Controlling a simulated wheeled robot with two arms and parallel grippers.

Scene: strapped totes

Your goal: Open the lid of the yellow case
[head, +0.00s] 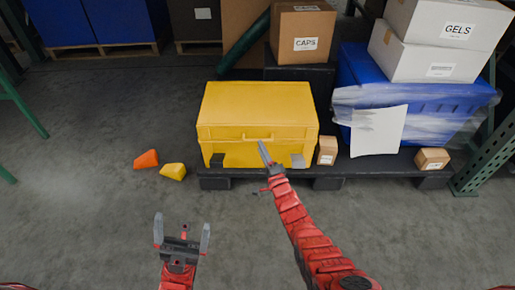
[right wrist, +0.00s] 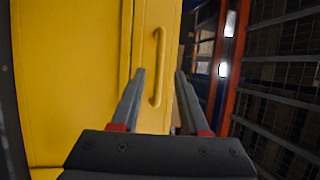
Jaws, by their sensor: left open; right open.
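The yellow case (head: 257,103) stands on a low dark pallet with its lid shut. Its front handle (head: 258,137) is yellow, and the handle also shows in the right wrist view (right wrist: 158,68). A dark latch (head: 217,160) is at the front left and a grey latch (head: 298,161) at the front right. My right gripper (head: 263,145) is open in front of the handle. In its wrist view the handle appears between the fingertips; I cannot tell whether they touch it. My left gripper (head: 182,228) is open and empty above the floor, front left of the case.
An orange block (head: 146,159) and a yellow block (head: 173,171) lie on the floor left of the case. A small carton (head: 327,150) stands close to its right. A blue wrapped tote (head: 430,105) is further right. A CAPS carton (head: 302,35) stands behind.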

